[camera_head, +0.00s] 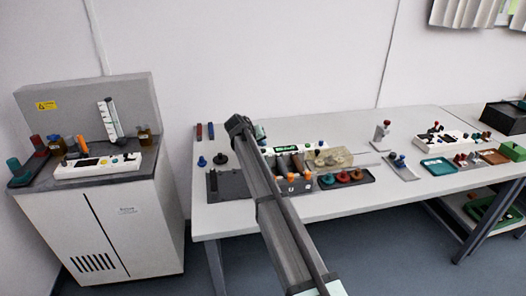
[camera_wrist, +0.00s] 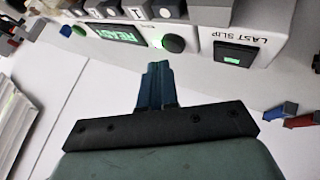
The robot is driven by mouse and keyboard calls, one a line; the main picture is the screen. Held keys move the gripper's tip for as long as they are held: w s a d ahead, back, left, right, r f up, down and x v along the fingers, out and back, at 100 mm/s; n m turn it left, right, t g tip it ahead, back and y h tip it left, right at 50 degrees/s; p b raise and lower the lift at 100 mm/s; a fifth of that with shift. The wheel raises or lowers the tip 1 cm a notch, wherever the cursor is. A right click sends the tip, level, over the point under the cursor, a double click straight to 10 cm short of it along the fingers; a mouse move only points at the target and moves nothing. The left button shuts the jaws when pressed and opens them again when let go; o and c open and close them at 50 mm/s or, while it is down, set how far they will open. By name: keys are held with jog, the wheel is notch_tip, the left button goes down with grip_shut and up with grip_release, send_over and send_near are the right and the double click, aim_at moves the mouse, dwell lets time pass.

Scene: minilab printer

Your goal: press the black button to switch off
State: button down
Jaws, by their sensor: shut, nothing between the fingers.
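A white printer panel (camera_wrist: 205,40) crosses the top of the wrist view, its lettering upside down. It carries a lit green READY display (camera_wrist: 115,33), a round black button (camera_wrist: 174,44) with a green tint at its edge, and a dark LAST SLIP window (camera_wrist: 236,55). My gripper (camera_wrist: 157,68) is shut and empty, its blue-grey fingertips just below the button in the picture. Contact with the panel does not show. In the head view the printer (camera_head: 287,149) stands on the table behind my arm, which hides part of it and the gripper's fingers.
A blue and a red piece (camera_wrist: 302,120) lie right in the wrist view. A grey cabinet (camera_head: 130,225) with a control panel stands left.

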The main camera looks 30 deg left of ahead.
jog(key=shift+f, duration=0.25)
jog(key=shift+f, duration=0.2)
jog(key=shift+f, duration=0.45)
dwell(1.0)
jog(key=shift+r, duration=0.1)
dwell(0.3)
jog(key=shift+r, duration=0.75)
jog(key=shift+r, duration=0.1)
jog(key=shift+r, duration=2.45)
